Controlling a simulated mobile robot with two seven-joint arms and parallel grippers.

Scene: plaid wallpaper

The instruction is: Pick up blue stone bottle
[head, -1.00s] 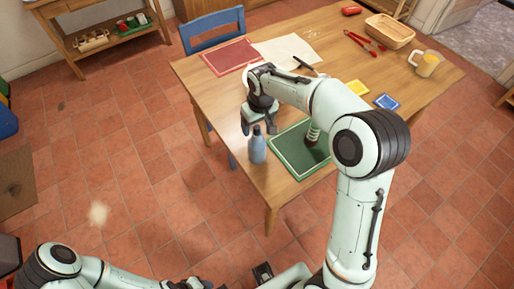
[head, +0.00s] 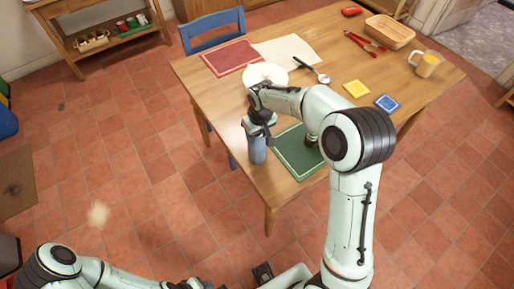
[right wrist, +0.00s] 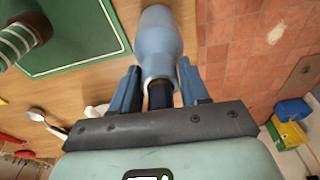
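The blue stone bottle (head: 257,150) stands upright at the table's near left edge, left of the green mat. My right gripper (head: 259,130) is over its top. In the right wrist view the bottle (right wrist: 158,45) lies between the two blue fingers of the gripper (right wrist: 159,88), its dark neck toward the palm. The fingers are spread on both sides of it, with small gaps beside the neck. My left gripper (head: 190,284) shows only partly at the bottom edge; its fingers cannot be made out.
The green mat (head: 293,160) is right of the bottle; a striped item (right wrist: 20,42) stands on it. A white plate (head: 266,73) and a spoon (head: 316,73) lie behind my arm. Yellow (head: 356,89) and blue (head: 386,102) coasters, a mug (head: 426,65) and a basket (head: 390,31) are farther right.

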